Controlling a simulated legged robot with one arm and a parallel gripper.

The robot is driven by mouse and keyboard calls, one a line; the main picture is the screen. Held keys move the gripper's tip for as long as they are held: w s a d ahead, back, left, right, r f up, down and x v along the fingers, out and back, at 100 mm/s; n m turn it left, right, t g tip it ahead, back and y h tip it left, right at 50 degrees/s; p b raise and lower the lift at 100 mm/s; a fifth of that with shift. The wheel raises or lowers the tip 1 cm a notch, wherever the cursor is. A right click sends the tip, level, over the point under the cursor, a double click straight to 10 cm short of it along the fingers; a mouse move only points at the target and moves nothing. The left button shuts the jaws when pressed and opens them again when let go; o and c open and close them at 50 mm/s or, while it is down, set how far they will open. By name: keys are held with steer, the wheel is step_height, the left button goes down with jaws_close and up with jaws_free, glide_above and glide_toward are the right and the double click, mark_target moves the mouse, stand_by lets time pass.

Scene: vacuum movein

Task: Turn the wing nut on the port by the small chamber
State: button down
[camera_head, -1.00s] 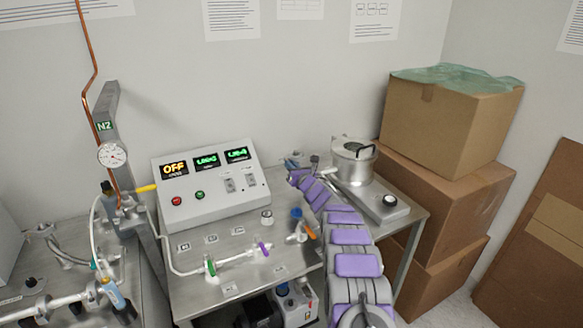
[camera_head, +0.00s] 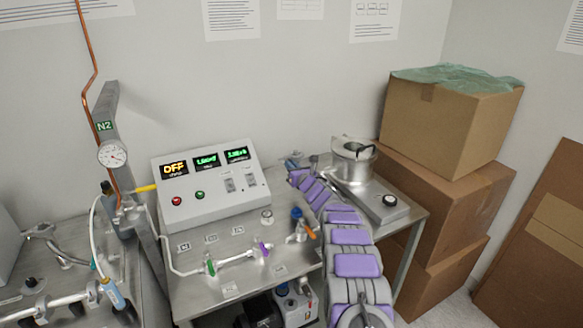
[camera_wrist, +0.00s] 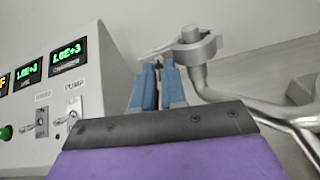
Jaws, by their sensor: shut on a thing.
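My gripper (camera_wrist: 158,85) shows in the wrist view as two blue fingers. They are shut on the small dark wing nut (camera_wrist: 157,66), which is mostly hidden between the tips. The wing nut sits at the left end of a grey clamp (camera_wrist: 198,48) around the end of a bent metal port pipe (camera_wrist: 200,80). In the head view, my gripper (camera_head: 293,162) is at the back of the steel table, left of the small round metal chamber (camera_head: 353,167). The nut is too small to make out there.
A control box (camera_head: 205,188) with displays and switches stands left of my arm; its side is close to the fingers in the wrist view. A valve line (camera_head: 235,258) runs along the table front. Cardboard boxes (camera_head: 445,125) are stacked at right.

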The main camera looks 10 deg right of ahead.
steer(key=shift+f, duration=0.15)
stand_by(1.7)
steer(key=c, duration=1.5)
jaws_free()
steer(key=shift+s, duration=0.1)
steer(key=p+v, duration=0.2)
steer(key=v, duration=1.5)
steer(key=shift+p, duration=0.35)
